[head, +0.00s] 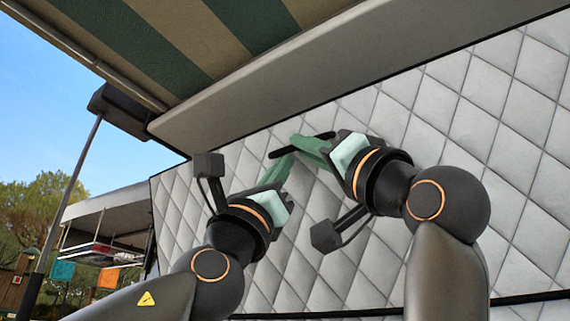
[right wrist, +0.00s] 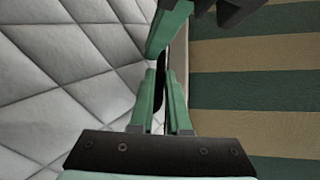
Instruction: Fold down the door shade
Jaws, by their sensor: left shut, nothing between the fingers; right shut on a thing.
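The door shade appears to be the silver-grey quilted panel (head: 400,130), tilted under the grey edge above it; it also fills the left of the right wrist view (right wrist: 60,90). A dark bar-like handle (head: 325,135) lies at its upper part. My right gripper (head: 303,143) is shut on the handle, whose dark edge shows between the green fingers in the right wrist view (right wrist: 160,88). My left gripper (head: 284,163) is shut and empty, its fingertips close beside the handle and the right fingertips. The fingers hide the handle's middle.
A striped green and beige awning (head: 140,50) hangs overhead, with a grey beam (head: 270,75) between it and the panel. A dark pole (head: 65,215) stands at left. Trees and a stall (head: 110,220) are beyond. Both wrists are close together.

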